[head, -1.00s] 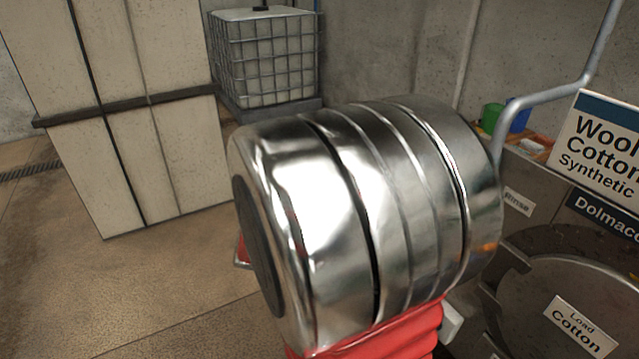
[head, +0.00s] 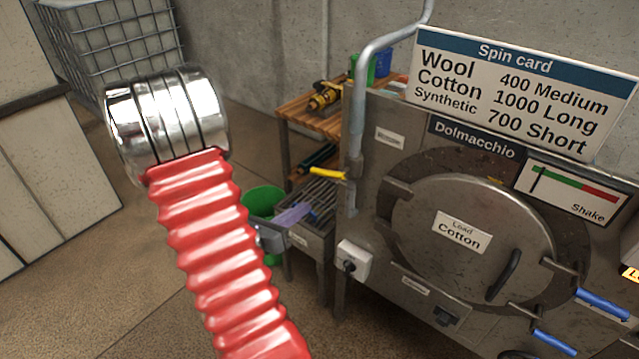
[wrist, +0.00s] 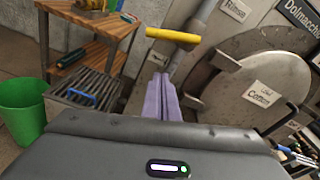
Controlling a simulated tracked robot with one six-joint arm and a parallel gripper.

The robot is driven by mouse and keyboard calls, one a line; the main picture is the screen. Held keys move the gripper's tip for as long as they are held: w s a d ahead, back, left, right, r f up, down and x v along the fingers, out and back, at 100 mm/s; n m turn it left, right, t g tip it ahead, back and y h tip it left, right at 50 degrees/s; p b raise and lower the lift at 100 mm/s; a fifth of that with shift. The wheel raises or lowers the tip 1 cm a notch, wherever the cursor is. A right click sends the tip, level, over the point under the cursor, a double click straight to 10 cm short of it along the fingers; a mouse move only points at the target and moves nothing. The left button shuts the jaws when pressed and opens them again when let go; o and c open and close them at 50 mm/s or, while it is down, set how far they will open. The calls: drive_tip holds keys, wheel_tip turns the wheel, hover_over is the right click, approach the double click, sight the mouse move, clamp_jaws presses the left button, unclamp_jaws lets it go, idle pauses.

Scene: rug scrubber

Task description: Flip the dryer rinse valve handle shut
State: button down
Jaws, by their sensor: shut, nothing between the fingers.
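The yellow valve handle (head: 328,173) sticks out to the left from the grey pipe beside the dryer, roughly level. In the wrist view the handle (wrist: 173,36) lies just beyond and above my fingertips. My gripper (head: 305,209) has purple fingers and shows past my red sleeve, below and left of the handle. In the wrist view the fingers (wrist: 162,78) are together and empty, and appear apart from the handle. The dryer (head: 440,200) has a round door labelled Cotton. A Rinse label (wrist: 235,9) sits by the pipe.
A wooden shelf (head: 310,118) with a yellow drill stands behind the handle. A slatted grate (head: 318,195) and a green bucket (head: 262,200) are below. A grey switch box (head: 354,260) is on the dryer front. Blue handles (head: 603,303) are at lower right. Open floor lies left.

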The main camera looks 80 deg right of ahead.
drive_tip(key=s+d+r, duration=0.2)
drive_tip(key=s+d, duration=0.1)
drive_tip(key=d, duration=0.5)
drive_tip(key=shift+d+r, duration=0.25)
drive_tip(key=shift+d, duration=0.05)
idle(0.7)
